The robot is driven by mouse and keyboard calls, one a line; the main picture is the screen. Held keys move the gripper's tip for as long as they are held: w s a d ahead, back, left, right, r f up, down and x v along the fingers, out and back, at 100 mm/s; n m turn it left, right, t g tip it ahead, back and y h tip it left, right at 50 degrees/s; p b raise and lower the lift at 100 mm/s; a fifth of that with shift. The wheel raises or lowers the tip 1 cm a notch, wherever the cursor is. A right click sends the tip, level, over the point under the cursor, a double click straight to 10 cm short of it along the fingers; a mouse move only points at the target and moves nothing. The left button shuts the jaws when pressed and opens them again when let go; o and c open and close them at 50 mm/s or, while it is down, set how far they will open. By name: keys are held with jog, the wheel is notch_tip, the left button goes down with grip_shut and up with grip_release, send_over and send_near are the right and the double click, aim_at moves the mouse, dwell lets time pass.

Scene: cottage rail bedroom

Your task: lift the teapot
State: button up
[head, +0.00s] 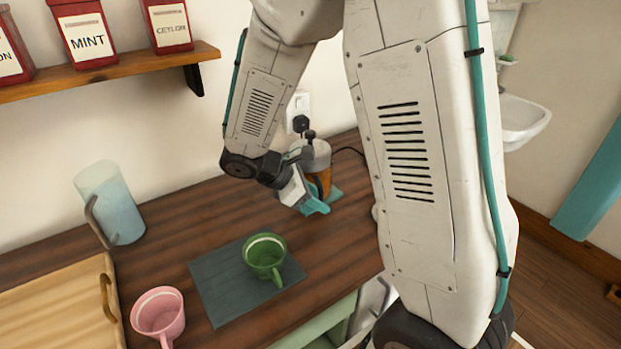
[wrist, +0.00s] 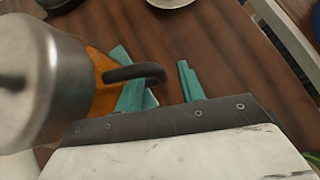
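The teapot (head: 318,178) stands on the wooden counter near the wall, partly hidden behind my gripper; its orange side and pale metal upper part show. In the wrist view the teapot (wrist: 28,80) fills the left side, with its metal top close to the camera. Its black handle (wrist: 135,72) sticks out to the right and its curved end reaches between my fingertips. My gripper (wrist: 163,88) has its teal fingers apart, one on each side of the handle's end. I see no clear contact. In the head view my gripper (head: 308,204) is beside the teapot, low over the counter.
A green mug (head: 265,257) stands on a dark mat (head: 217,291). A pink mug (head: 158,315), a wooden tray (head: 60,311) and a blue glass pitcher (head: 113,203) are to the left. A shelf (head: 130,68) with red tins hangs above. A wall socket (head: 299,106) is behind the teapot.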

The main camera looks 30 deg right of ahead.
grip_shut()
dwell(1.3)
